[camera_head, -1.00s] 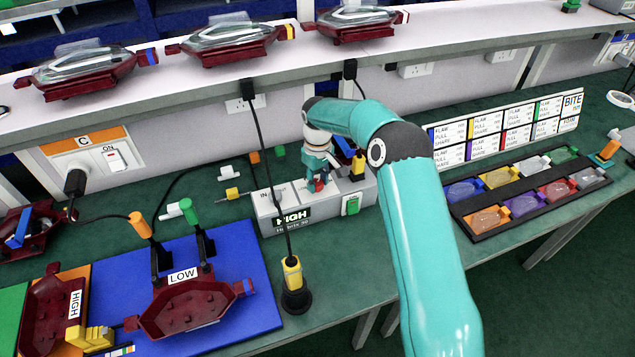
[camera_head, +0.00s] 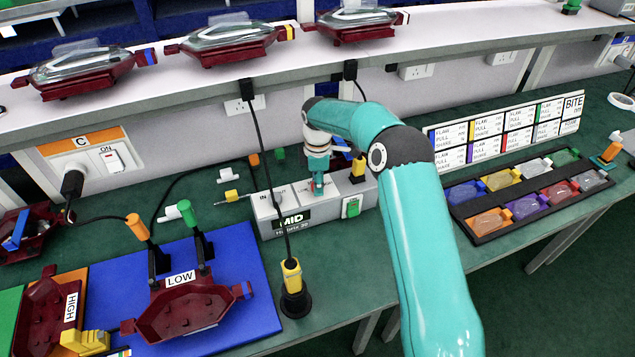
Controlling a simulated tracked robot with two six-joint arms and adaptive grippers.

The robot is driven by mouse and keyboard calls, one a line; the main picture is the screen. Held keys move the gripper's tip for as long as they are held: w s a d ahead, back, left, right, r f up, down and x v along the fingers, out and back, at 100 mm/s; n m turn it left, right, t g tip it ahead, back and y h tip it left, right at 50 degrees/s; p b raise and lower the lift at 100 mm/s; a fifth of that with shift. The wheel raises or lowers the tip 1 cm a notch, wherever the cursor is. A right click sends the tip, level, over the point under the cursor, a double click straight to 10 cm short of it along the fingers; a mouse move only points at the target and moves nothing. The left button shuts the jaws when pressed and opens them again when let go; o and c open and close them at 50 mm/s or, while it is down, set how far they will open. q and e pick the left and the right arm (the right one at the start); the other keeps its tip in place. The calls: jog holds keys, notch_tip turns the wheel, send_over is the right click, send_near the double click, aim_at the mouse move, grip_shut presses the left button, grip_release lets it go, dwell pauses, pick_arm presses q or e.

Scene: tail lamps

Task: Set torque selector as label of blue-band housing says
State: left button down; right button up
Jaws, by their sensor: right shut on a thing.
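The blue-band housing (camera_head: 190,318) is a dark red shell on the blue mat (camera_head: 243,262), with a blue band at its right end and a label (camera_head: 181,278) reading LOW. The grey torque control box (camera_head: 330,212) stands behind it to the right, and its display (camera_head: 291,219) reads MID. My right gripper (camera_head: 318,188) points down onto the top of this box and is shut on the selector, which it mostly hides. My left gripper is not in view.
A second red housing (camera_head: 43,318) labelled HIGH lies on the left. Orange (camera_head: 139,228) and green (camera_head: 190,214) handles stand behind the blue-band housing. A tray of coloured lenses (camera_head: 470,222) lies right.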

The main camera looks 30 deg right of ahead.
jog(key=n, duration=0.5)
jog(key=shift+w+r+n, duration=0.1)
jog(key=shift+w+n, duration=0.05)
jog(key=shift+n, duration=2.25)
jog(key=o, duration=1)
jog(key=shift+o, duration=0.8)
notch_tip(320, 180, up, 12)
